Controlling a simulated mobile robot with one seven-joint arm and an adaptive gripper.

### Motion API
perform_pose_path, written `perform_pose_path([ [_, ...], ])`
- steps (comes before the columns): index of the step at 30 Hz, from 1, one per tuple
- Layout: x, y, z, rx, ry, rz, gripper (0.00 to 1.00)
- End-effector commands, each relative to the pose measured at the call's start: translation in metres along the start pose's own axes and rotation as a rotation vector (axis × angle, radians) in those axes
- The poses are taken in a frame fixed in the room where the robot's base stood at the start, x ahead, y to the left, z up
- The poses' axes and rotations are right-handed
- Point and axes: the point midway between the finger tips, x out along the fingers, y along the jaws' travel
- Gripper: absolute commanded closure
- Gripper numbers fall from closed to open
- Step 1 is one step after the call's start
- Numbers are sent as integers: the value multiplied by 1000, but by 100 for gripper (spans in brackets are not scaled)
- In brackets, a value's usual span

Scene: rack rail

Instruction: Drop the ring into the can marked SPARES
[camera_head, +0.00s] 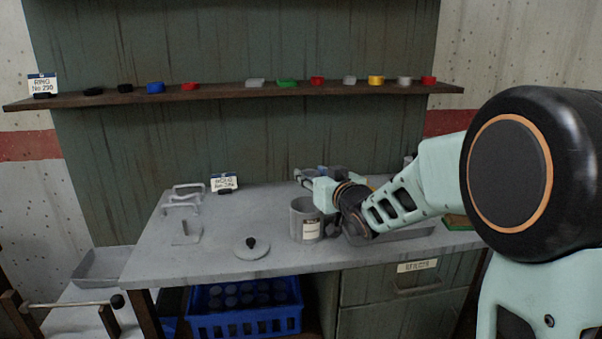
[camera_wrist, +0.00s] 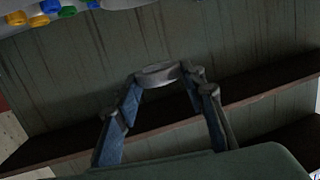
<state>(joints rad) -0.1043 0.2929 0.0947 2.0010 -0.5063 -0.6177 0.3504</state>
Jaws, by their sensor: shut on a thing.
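My gripper (camera_head: 303,179) is above the workbench, just over and behind the rim of a grey can (camera_head: 302,229). The can stands upright and has a pale label on its front, too small to read for certain. In the wrist view, the two blue-padded fingers of my gripper (camera_wrist: 161,90) are shut on a grey ring (camera_wrist: 158,74), held at the fingertips. In the head view the ring cannot be made out clearly. The inside of the can is hidden.
A round lid with a black knob (camera_head: 251,246) lies left of the can on the grey workbench (camera_head: 190,258). Grey brackets (camera_head: 184,197) and a small sign (camera_head: 224,182) stand further left. A shelf (camera_head: 220,94) behind holds several coloured rings. A blue crate (camera_head: 245,318) sits below.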

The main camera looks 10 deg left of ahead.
Motion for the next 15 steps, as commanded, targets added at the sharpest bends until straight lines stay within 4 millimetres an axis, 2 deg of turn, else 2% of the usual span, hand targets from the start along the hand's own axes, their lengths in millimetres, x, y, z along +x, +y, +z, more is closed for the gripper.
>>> perform_pose_path([
  [1, 1, 4, 9, 1, 1, 4, 87],
  [11, 3, 12, 23, 3, 2, 11, 87],
  [15, 5, 11, 36, 2, 0, 11, 87],
])
